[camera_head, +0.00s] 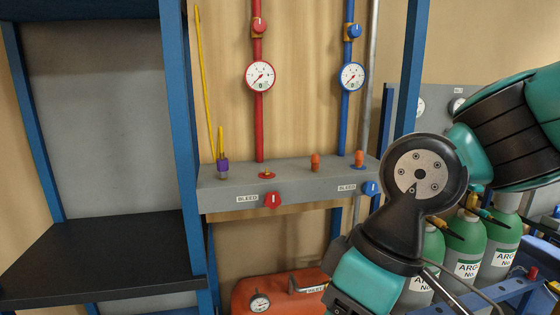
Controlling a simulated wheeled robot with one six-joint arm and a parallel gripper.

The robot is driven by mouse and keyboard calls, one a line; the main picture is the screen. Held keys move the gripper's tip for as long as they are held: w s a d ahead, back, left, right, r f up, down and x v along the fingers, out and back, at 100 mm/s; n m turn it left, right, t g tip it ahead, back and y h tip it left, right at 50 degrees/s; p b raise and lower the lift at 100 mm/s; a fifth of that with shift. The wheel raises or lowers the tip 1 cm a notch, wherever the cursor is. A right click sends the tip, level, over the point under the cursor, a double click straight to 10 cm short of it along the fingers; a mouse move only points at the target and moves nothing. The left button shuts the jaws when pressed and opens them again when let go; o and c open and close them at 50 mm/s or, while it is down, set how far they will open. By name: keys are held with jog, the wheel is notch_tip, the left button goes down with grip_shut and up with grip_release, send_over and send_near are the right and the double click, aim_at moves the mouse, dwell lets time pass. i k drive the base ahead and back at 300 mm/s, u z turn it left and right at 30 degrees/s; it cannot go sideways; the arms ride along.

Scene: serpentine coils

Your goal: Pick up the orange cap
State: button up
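Two small orange caps show in the head view, both upright on the grey ledge (238,186). One orange cap (315,161) stands by itself near the middle of the ledge. The other orange cap (360,158) sits over a blue ring at the ledge's right end, below the blue pipe. I cannot tell from the view which one the task means. My teal and black arm crosses the right side, in front of the ledge's right end and apart from the caps in the picture. Its end runs off the bottom edge, and no gripper fingers show.
A red-ringed brass fitting (267,174) and a purple fitting (222,166) with yellow tubing stand left on the ledge. Red (272,200) and blue (369,188) bleed knobs stick out in front. Blue posts flank it. Green cylinders (463,241) stand at right.

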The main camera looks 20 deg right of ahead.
aim_at(315, 160)
jog(key=u, duration=0.1)
jog(key=i, duration=0.95)
jog(key=z, duration=0.6)
